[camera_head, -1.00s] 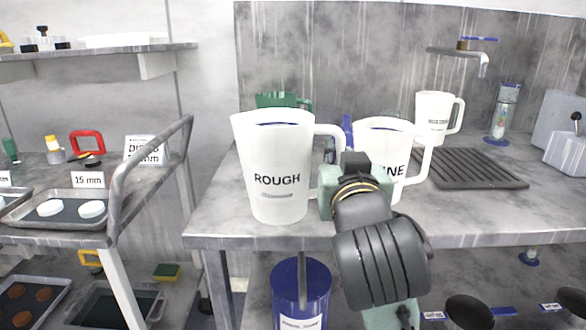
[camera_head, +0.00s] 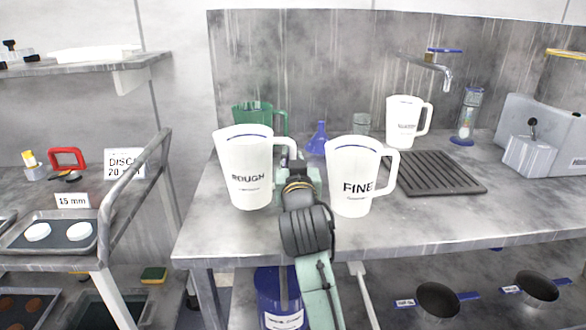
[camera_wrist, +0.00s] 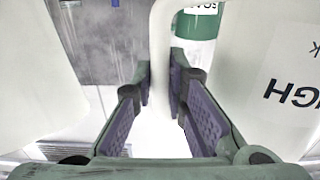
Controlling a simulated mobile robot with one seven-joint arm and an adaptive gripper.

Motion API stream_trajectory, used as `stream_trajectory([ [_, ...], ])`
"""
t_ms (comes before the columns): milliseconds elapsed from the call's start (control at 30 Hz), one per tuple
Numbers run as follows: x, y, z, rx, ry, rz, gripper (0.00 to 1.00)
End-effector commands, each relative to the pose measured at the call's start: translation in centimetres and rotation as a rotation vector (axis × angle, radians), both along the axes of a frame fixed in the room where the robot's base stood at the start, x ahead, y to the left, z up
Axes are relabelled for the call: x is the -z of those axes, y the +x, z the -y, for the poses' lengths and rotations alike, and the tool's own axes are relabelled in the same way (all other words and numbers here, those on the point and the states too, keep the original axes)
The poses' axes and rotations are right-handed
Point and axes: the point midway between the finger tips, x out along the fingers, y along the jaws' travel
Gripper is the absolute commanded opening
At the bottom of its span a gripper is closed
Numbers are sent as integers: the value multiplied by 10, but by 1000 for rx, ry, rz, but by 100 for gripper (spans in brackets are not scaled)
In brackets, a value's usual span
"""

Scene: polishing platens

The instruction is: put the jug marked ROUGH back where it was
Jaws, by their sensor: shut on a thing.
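The white jug marked ROUGH (camera_head: 243,170) is over the left part of the grey bench, leaning slightly in the head view. I cannot tell whether its base touches the bench top. My gripper (camera_head: 284,166) is at its right side, shut on its handle. In the wrist view my gripper's fingers (camera_wrist: 160,90) are on either side of the white handle (camera_wrist: 163,45). The jug's wall with upside-down lettering (camera_wrist: 290,90) fills the right of that view. The fingertips are partly hidden in the head view.
The white jug marked FINE (camera_head: 352,182) stands close to the right of my gripper. A green jug (camera_head: 262,117) is behind ROUGH; a blue funnel (camera_head: 317,140) and a third white jug (camera_head: 402,122) stand farther back. A dark drain mat (camera_head: 435,172) lies right.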

Motion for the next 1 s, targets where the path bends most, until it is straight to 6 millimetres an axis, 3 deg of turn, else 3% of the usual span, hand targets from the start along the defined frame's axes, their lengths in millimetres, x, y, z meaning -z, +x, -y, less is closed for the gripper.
stream_trajectory([
  [200, 27, -1, 1, 1, 2, -3, 0],
  [633, 34, -1, 0, -1, 2, -1, 0],
  [667, 33, -1, 0, 0, 1, -2, 15],
  [933, 33, -1, 0, 0, 1, -2, 33],
  [1000, 33, -1, 0, 0, 1, -2, 33],
])
